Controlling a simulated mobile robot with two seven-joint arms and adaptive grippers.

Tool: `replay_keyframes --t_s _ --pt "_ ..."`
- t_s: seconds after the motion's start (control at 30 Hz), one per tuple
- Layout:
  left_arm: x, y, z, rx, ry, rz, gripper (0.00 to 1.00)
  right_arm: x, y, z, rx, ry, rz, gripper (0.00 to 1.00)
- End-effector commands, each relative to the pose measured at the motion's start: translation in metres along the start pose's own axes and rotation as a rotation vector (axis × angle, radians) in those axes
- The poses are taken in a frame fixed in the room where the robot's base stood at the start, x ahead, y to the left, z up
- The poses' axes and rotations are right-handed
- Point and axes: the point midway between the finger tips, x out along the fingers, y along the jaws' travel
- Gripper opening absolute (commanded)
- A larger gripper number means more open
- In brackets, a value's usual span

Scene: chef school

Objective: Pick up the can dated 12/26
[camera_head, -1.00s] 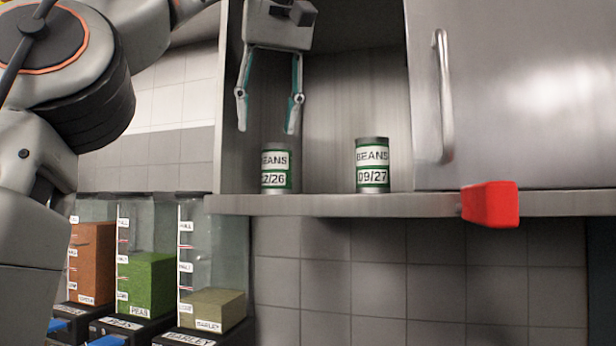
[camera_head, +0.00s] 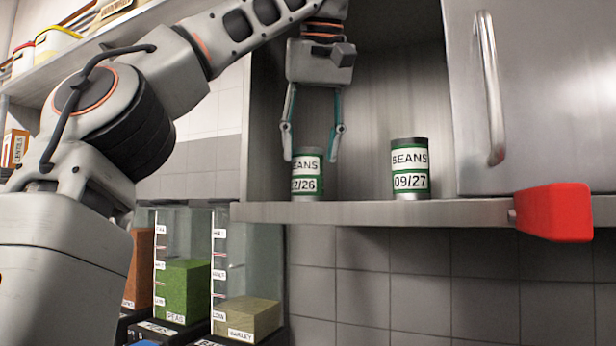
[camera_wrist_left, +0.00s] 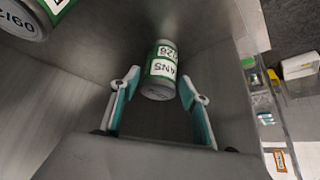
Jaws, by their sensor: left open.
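In the left wrist view the 2/26 can (camera_wrist_left: 160,72) lies between and just beyond the open fingertips, and I cannot see contact. The 09/27 can (camera_wrist_left: 24,16) shows at the top left there. My right gripper is not in view.
The cabinet shelf (camera_head: 370,212) has a side wall close left of the gripper. A steel door with a handle (camera_head: 490,88) is at the right. A red block (camera_head: 553,212) sticks out at the shelf's front edge. Dispensers of peas (camera_head: 184,290) and barley (camera_head: 247,318) stand below left.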

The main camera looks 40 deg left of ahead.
Motion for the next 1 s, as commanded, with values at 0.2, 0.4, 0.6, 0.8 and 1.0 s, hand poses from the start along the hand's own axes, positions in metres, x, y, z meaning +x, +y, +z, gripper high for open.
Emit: replay_keyframes --t_s 0.2,0.4,0.6,0.8,1.0 --pt "0.029 -0.001 -0.003 0.003 -0.005 -0.001 0.45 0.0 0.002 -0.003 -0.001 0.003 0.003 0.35" --pt "0.035 -0.001 -0.003 0.0 0.0 0.0 0.45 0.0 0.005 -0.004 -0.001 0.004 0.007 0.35" --pt "0.035 -0.001 -0.003 0.0 -0.001 0.0 0.4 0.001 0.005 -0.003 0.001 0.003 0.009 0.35" --pt "0.035 -0.001 -0.003 0.0 0.001 0.0 0.11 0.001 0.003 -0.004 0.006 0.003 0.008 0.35" --pt "0.035 -0.001 -0.003 0.0 0.0 0.0 0.11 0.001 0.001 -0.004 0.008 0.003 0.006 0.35"
